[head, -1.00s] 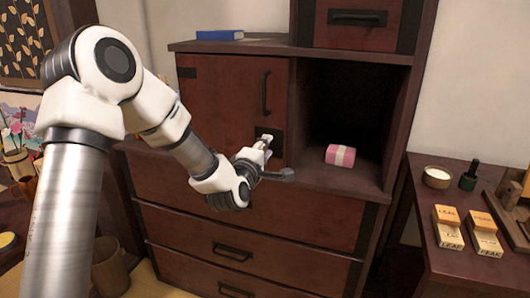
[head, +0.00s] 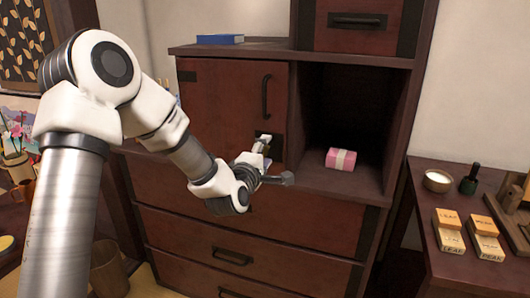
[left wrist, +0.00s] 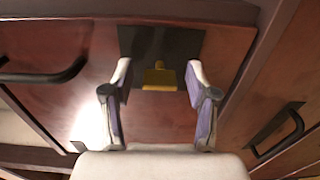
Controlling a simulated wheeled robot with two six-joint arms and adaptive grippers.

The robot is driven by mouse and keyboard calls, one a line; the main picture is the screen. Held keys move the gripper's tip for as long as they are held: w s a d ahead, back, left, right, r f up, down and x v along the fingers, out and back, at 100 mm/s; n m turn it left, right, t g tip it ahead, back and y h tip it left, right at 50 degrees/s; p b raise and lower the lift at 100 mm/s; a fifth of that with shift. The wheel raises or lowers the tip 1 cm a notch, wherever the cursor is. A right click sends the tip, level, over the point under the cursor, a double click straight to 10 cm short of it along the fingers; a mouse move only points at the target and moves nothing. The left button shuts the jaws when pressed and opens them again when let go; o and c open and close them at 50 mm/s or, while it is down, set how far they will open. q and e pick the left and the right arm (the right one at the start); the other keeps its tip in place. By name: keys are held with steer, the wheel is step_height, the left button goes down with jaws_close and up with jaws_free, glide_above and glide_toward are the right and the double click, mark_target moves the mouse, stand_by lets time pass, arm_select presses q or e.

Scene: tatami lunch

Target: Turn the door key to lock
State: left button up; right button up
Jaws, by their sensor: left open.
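The gold door key (left wrist: 159,79) shows in the left wrist view, standing out from the dark lock plate (left wrist: 180,42). The plate also shows in the head view (head: 277,148), on the lower right of the closed red-brown cabinet door (head: 225,100). My left gripper (left wrist: 159,72) is open, with one finger on each side of the key and a gap on both sides. In the head view my left gripper (head: 263,144) is in front of the plate and hides the key. My right gripper is not in view.
A black door handle (head: 266,95) is above the plate. An open compartment on the right holds a pink wrapped box (head: 341,159). Drawers with handles (head: 232,255) lie below. A blue book (head: 220,39) lies on top. A side table (head: 428,212) with small boxes stands at right.

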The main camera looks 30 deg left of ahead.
arm_select(q)
steer(key=v, duration=0.7)
steer(key=shift+s, duration=0.1)
